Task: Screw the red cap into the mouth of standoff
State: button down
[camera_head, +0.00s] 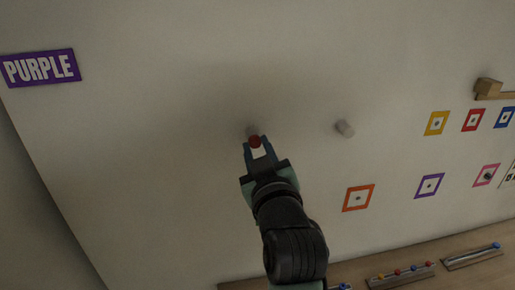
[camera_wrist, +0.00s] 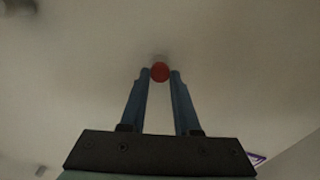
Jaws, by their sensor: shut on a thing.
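The red cap (camera_head: 255,142) is between the fingertips of my gripper (camera_head: 257,148), which is shut on it. The cap also shows in the wrist view (camera_wrist: 160,72), between the tips of my gripper (camera_wrist: 160,76). A pale standoff (camera_head: 252,130) sticks out of the wall right behind the cap; its rim also shows in the wrist view (camera_wrist: 159,58). The cap lines up with the standoff's end and hides its mouth, so I cannot tell whether they touch or how deep the cap sits.
A second pale standoff (camera_head: 344,128) sticks out to the right. Coloured square frames, such as the orange one (camera_head: 358,197), are on the wall at the right. A purple sign (camera_head: 40,68) is at upper left. A rack with coloured caps (camera_head: 401,274) is below.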

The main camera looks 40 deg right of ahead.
jog(key=m, duration=0.5)
jog(key=shift+p, duration=0.3)
jog(key=m, duration=0.5)
jog(key=shift+d, duration=0.1)
jog(key=m, duration=0.5)
jog(key=shift+p, duration=0.4)
jog(key=shift+w+m, duration=0.1)
jog(key=shift+m, duration=0.2)
jog(key=m, duration=0.4)
jog(key=shift+m, duration=0.4)
